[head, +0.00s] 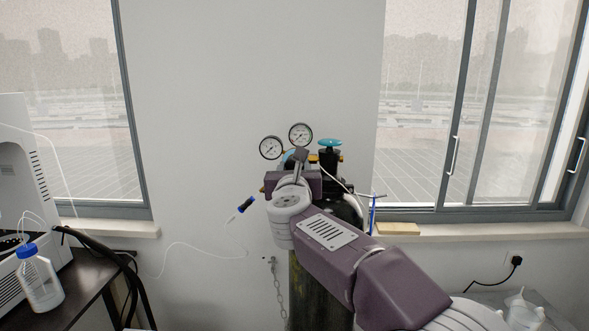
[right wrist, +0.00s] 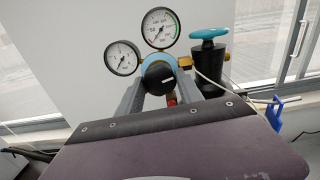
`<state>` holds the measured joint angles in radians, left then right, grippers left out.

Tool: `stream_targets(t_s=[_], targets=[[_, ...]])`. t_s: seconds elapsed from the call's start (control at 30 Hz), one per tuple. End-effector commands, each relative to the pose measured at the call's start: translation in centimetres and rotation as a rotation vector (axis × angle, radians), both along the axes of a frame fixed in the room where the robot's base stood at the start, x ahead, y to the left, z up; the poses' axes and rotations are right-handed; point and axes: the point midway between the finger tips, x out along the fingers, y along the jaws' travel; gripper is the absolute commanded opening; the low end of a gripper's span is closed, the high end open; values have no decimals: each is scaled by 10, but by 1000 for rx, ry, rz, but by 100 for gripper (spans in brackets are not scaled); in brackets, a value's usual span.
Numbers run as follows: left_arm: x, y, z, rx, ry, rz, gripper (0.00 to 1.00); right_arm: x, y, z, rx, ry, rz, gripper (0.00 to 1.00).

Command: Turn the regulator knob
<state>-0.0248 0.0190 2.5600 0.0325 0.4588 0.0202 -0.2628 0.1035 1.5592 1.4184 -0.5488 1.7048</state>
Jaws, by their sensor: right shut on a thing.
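The black round regulator knob (right wrist: 158,78) with a white mark sits in a blue ring below two gauges in the right wrist view. My right gripper (right wrist: 161,82) has one grey finger on each side of it and is shut on it. A teal handwheel (head: 330,142) tops the black valve to the right. My left gripper is out of view.
The gas cylinder (head: 312,291) stands below the regulator, partly hidden by my right arm, with a chain (head: 278,285) beside it. A thin white tube runs left to a dark table (head: 92,281) with a blue-capped bottle (head: 40,280). Windows flank the wall.

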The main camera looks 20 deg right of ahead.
Motion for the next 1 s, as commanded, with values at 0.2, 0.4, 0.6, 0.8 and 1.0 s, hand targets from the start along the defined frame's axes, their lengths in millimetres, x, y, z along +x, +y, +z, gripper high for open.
stream_targets(t_s=[0.2,0.4,0.6,0.8,1.0], targets=[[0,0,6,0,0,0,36,0,-1,1,-128,38,-1,3],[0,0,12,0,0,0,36,0,-1,1,-305,89,-1,3],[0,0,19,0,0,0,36,0,-2,2,-489,142,-2,3],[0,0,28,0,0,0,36,0,-2,2,-671,195,-3,3],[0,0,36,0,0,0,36,0,-2,3,-848,246,-2,3]])
